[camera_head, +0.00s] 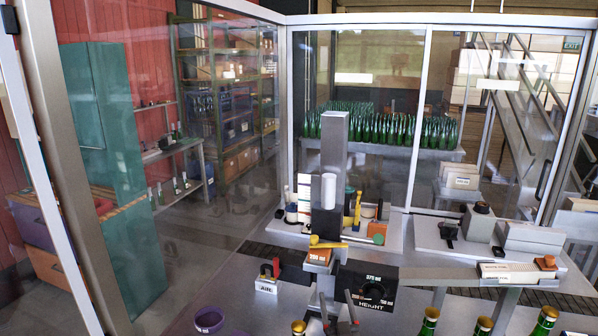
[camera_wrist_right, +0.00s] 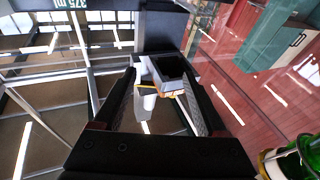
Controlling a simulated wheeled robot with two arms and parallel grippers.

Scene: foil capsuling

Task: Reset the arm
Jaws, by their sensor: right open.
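My right gripper (camera_head: 337,303) is low in the middle of the head view, its two fingers apart, just left of the black dial plate marked HEIGHT (camera_head: 372,304). In the right wrist view my right gripper (camera_wrist_right: 165,98) is open, with a wide gap between its fingers. Nothing is held between them. A dark, box-like part (camera_wrist_right: 172,72) and a pale cylinder show beyond the gap; I cannot tell how far away they are. My left gripper is not in view.
Gold-topped green bottles (camera_head: 428,324) stand along the front edge. A purple ring-shaped item (camera_head: 208,321) is at the front left. A grey column (camera_head: 334,150) rises behind the dial plate. Glass panels enclose the cell. A green bottle (camera_wrist_right: 304,160) is at the wrist view's lower right.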

